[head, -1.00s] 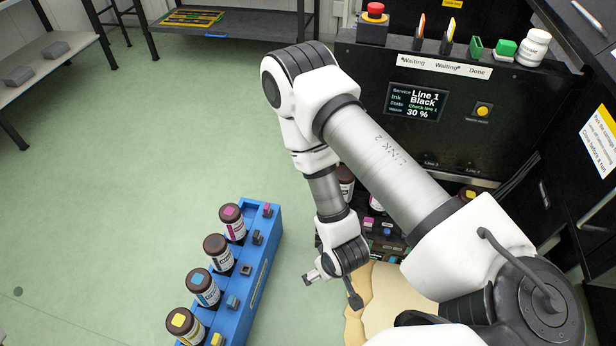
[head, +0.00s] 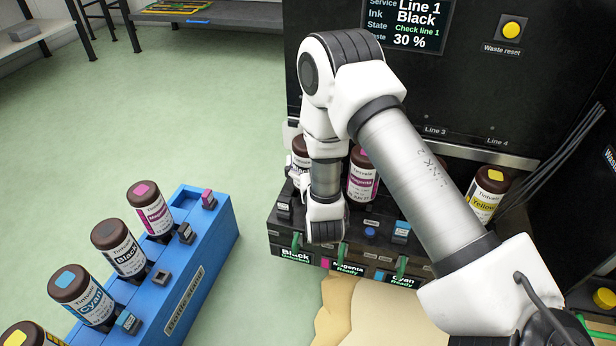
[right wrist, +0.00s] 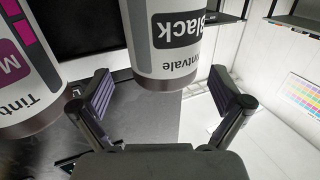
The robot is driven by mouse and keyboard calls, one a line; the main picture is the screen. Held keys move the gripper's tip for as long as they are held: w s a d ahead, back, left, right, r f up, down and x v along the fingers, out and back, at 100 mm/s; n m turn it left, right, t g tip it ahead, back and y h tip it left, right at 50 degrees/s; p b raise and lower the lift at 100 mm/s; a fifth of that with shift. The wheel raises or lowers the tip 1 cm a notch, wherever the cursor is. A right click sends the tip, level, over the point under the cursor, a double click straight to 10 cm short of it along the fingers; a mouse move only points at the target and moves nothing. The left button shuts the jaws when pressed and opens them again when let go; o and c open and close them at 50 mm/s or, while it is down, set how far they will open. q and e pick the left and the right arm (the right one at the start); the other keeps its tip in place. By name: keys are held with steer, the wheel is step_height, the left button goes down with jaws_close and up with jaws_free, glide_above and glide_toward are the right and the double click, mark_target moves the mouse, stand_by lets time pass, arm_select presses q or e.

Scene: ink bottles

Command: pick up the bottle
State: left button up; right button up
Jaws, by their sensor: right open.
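A dark-capped bottle (head: 303,147) stands at the left end of the black machine's bottle row, partly hidden by my right arm. In the right wrist view, a bottle labelled Black (right wrist: 176,42) appears upside down, ahead of and between the spread fingers. My right gripper (right wrist: 160,88) is open, with one finger on each side of it; I see no contact. In the head view the right gripper is mostly hidden behind my wrist. The Magenta bottle (head: 362,180) stands to the right and also shows in the right wrist view (right wrist: 24,72). My left gripper is not in view.
A blue stand (head: 210,262) on the left holds Magenta (head: 150,211), Black (head: 119,250), Cyan (head: 82,298) and Yellow (head: 30,335) bottles. A Yellow bottle (head: 489,196) stands at the machine's right. The screen (head: 407,20) reads Line 1 Black, 30 %. Green floor lies between.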

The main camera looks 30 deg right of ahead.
steer(key=b+x, duration=0.2)
steer(key=x, duration=0.2)
steer(key=shift+w+f+b, duration=0.1)
steer(key=shift+w+b, duration=0.2)
steer(key=shift+w, duration=0.15)
steer(key=shift+c, duration=0.4)
steer(key=c, duration=1.6)
